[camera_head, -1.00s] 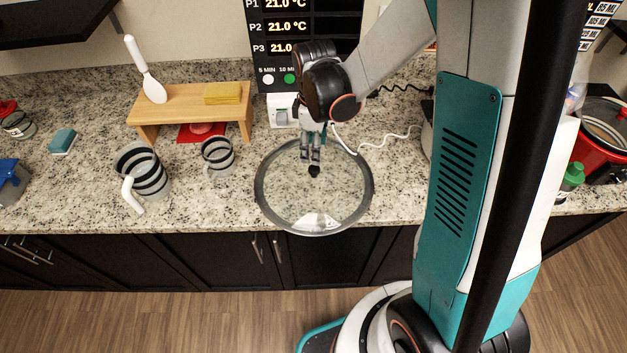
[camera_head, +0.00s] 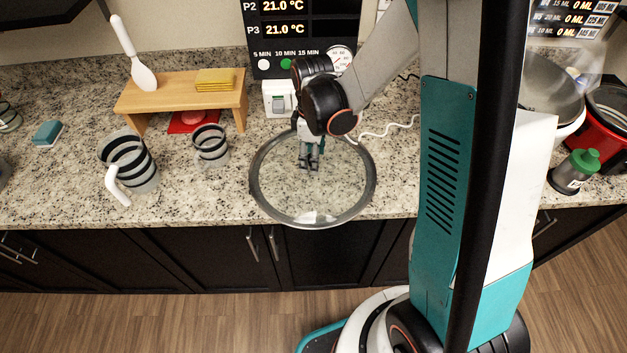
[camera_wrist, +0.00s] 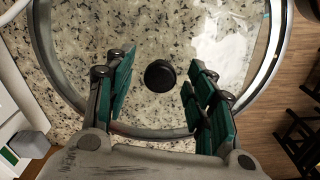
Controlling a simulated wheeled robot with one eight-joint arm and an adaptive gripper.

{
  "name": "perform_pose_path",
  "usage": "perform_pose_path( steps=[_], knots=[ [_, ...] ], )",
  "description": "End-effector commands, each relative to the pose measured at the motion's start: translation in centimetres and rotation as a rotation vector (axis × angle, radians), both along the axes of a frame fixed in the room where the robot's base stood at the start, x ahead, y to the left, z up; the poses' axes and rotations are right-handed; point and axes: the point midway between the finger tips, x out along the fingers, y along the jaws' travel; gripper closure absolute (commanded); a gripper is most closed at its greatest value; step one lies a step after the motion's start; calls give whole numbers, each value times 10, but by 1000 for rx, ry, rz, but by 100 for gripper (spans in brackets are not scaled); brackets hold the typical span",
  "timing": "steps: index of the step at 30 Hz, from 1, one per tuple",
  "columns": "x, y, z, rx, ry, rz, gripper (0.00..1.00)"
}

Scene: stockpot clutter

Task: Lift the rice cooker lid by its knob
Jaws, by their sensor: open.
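A round clear glass lid with a grey metal rim (camera_head: 262,205) lies on the granite counter near its front edge. In the wrist view its rim (camera_wrist: 275,60) curves around the picture, and its small black knob (camera_wrist: 160,76) shows near the middle. My gripper (camera_head: 309,170) is over the lid in the head view, pointing down. In the wrist view my gripper (camera_wrist: 158,88) is open, with one teal-padded finger on each side of the knob and gaps between. The knob is hidden behind my gripper in the head view.
A wooden stand (camera_head: 180,97) with a yellow sponge (camera_head: 215,79) is at the back left. A striped pitcher (camera_head: 135,165) and striped mug (camera_head: 211,146) stand left of the lid. A red pot (camera_head: 612,130) and green-capped bottle (camera_head: 576,170) are at right. A white cable (camera_head: 385,133) lies behind the lid.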

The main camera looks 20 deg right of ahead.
Motion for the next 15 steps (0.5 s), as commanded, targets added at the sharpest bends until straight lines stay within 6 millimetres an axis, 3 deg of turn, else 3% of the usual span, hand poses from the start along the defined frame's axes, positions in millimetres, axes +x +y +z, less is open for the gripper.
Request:
perform_pose_path(
  steps=[5, 8, 12, 15],
  knots=[
    [0, 0, 1, 0, 0, 0, 50],
    [0, 0, 1, 0, 0, 0, 68],
    [0, 0, 1, 0, 0, 0, 100],
    [0, 0, 1, 0, 0, 0, 100]
  ],
)
